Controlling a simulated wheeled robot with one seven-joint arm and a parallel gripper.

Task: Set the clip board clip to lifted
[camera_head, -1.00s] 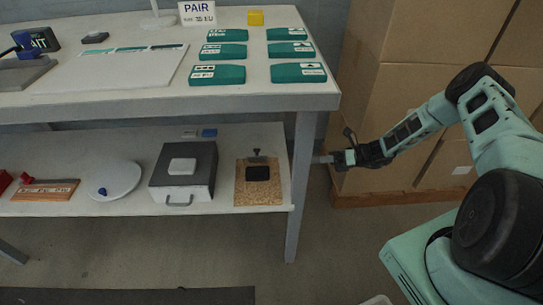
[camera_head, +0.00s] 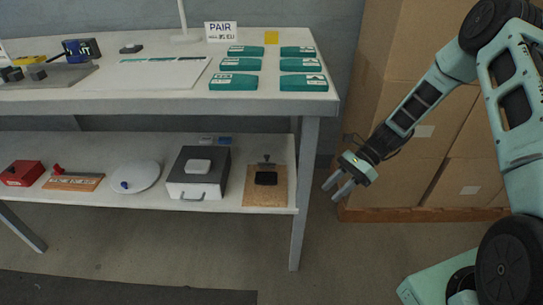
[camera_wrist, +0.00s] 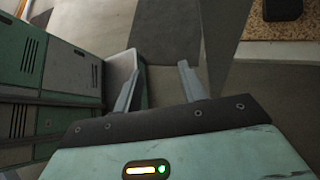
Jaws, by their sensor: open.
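The clip board (camera_head: 257,190) is a brown cork-like board at the right end of the lower shelf. A dark clip (camera_head: 266,178) sits near its middle with a small lever or post behind it; I cannot tell whether it is lifted. In the wrist view, part of the board (camera_wrist: 271,26) and the dark clip (camera_wrist: 283,10) show at the top right. My gripper (camera_head: 335,191) is open and empty, to the right of the board beyond the table leg. In the wrist view, my gripper's fingers (camera_wrist: 160,85) are spread apart.
The table leg (camera_head: 304,200) stands between my gripper and the board. The upper tabletop (camera_head: 170,104) overhangs the shelf. A dark box with a handle (camera_head: 198,176) is left of the board. Cardboard boxes (camera_head: 400,187) stand behind my gripper.

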